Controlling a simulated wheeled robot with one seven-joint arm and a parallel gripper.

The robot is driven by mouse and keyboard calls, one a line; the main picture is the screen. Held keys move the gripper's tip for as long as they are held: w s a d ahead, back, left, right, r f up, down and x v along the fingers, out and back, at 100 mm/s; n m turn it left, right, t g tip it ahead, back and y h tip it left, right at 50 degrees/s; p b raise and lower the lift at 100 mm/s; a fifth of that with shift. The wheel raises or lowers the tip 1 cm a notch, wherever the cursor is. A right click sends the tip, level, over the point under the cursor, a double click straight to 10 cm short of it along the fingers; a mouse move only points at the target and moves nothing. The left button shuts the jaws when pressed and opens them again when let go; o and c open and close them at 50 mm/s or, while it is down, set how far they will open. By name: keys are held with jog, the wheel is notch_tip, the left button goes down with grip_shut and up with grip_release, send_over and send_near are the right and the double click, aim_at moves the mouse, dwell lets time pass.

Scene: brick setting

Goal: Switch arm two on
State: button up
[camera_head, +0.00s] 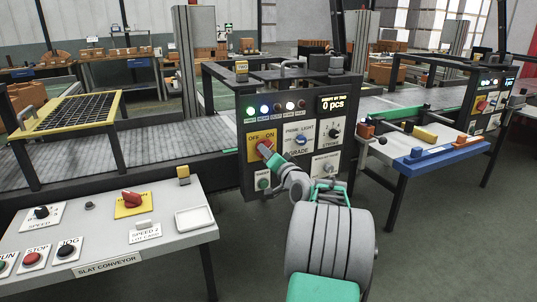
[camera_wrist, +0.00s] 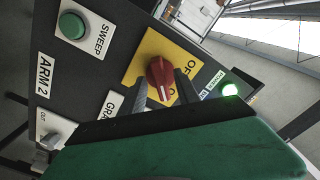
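A red rotary switch (camera_wrist: 160,72) sits on a yellow OFF/ON plate (camera_wrist: 139,65) on a dark panel labelled ARM 2 (camera_wrist: 43,76). In the head view the yellow plate (camera_head: 254,140) is on the left of the middle panel, and my gripper (camera_head: 268,152) reaches it from the front, covering much of the switch. In the wrist view my gripper (camera_wrist: 163,86) is open, with one dark finger on each side of the red knob. I cannot tell whether either finger touches it. The ON lettering is partly hidden. A green POWER lamp (camera_wrist: 230,89) glows beside the plate.
The same panel has a green SWEEP button (camera_wrist: 73,25), a grade knob (camera_head: 301,139), a stroke knob (camera_head: 334,131) and a 0 pcs display (camera_head: 332,103). The slat conveyor console (camera_head: 171,245) stands front left. A blue-edged table (camera_head: 440,153) is at right. Floor is clear between them.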

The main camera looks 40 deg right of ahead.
jog(key=v, duration=0.7)
jog(key=shift+s, duration=0.25)
jog(key=shift+a+r, duration=0.1)
jog(key=shift+a, duration=0.05)
jog(key=w+a+r+n+g+y+p, duration=0.1)
jog(key=a+r+n+g+y+p, duration=0.2)
jog(key=a+p, duration=0.7)
jog(key=w+a+r+n+g+y+p, duration=0.1)
jog(key=a+n+g+y+p, duration=0.3)
jog(key=a, duration=1.3)
jog(key=s+a+n+g+h+p, duration=0.1)
jog(key=s+a+n+g+p, duration=0.1)
jog(key=s+a, duration=0.4)
jog(key=s+a+r+n+g+h+p, duration=0.1)
jog(key=s+a+n+g+p, duration=0.2)
jog(key=s, duration=1.1)
jog(key=a+g+p, duration=0.2)
jog(key=a, duration=0.1)
jog(key=shift+n, duration=0.3)
jog(key=shift+w+r, duration=0.1)
jog(key=shift+c, duration=0.4)
